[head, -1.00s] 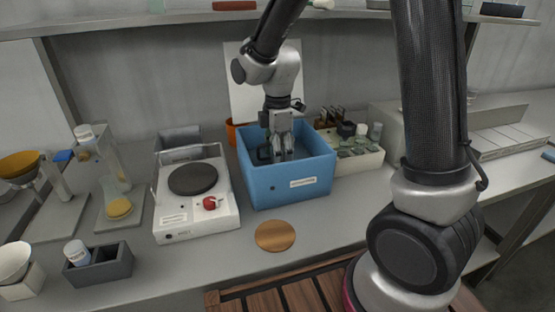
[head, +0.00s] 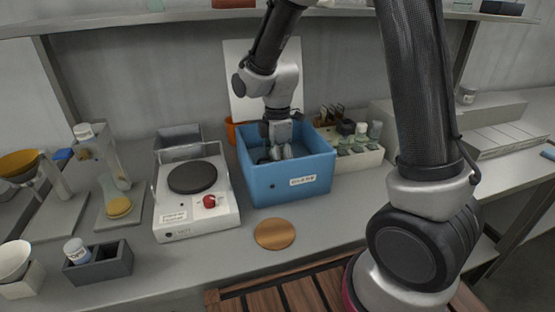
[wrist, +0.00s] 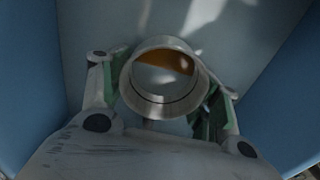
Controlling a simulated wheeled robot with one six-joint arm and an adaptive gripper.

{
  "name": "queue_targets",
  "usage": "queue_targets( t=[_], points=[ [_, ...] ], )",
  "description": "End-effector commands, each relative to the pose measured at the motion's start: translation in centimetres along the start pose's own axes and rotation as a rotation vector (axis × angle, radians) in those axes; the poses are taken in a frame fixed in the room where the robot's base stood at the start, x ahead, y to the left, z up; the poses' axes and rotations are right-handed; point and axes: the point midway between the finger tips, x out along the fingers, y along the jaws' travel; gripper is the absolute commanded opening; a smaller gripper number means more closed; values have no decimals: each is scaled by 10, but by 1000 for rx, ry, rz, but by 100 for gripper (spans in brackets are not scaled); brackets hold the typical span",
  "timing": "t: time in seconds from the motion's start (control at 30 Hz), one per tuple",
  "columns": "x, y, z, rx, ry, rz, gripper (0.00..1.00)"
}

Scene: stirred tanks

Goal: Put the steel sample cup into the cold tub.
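The blue tub (head: 262,186), with a white label on its front, stands on the bench in the middle of the head view. My gripper (head: 280,153) points down inside it. In the wrist view, the round steel sample cup (wrist: 168,108) sits between my two fingers, with a pad against each side. My gripper (wrist: 163,92) is shut on it. The cup's open mouth faces the camera, and an orange-brown patch shows inside. Blue tub walls (wrist: 28,80) show on both sides. The front wall hides the cup's base in the head view, so I cannot tell whether it touches the floor.
A hot plate (head: 193,178) with a red knob stands left of the tub. A white rack (head: 362,160) with several small items stands to its right. A copper disc (head: 275,234) lies in front. An orange container (head: 232,130) is behind the tub's left side.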

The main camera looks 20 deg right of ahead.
Motion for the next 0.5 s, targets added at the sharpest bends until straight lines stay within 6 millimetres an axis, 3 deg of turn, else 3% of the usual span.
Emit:
queue_targets(
  t=[0.37,0.5],
  points=[
    [0,0,0,0,0,0,78],
    [-10,0,0,0,1,2,78]
  ],
)
